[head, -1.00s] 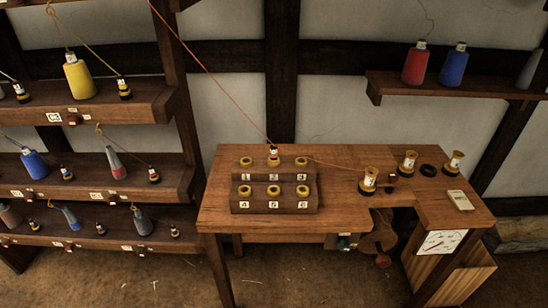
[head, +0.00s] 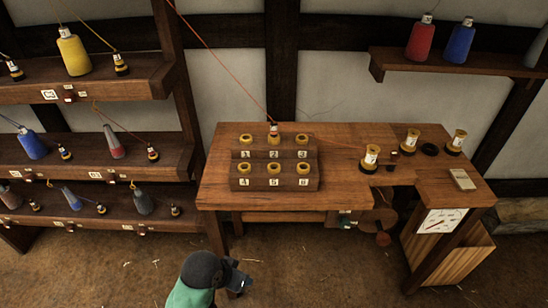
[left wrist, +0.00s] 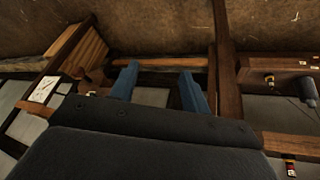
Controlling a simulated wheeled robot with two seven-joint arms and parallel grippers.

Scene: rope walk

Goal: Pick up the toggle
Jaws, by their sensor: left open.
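I cannot single out the toggle with certainty. A small dark piece (head: 394,154) lies on the table (head: 345,192) beside a yellow-ended spool (head: 370,158); it is too small to make out. My left gripper (head: 238,283) is low in the head view, in front of the table and below its top. In the left wrist view its two blue fingers (left wrist: 159,80) are apart, with nothing between them. My right gripper is not in view.
A numbered stepped block (head: 275,184) with several yellow rings stands on the table. A red line runs through it to the spool. Bobbin racks (head: 90,150) stand left. A dial (head: 441,221) and wooden bin (head: 455,255) are right. The floor in front is open.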

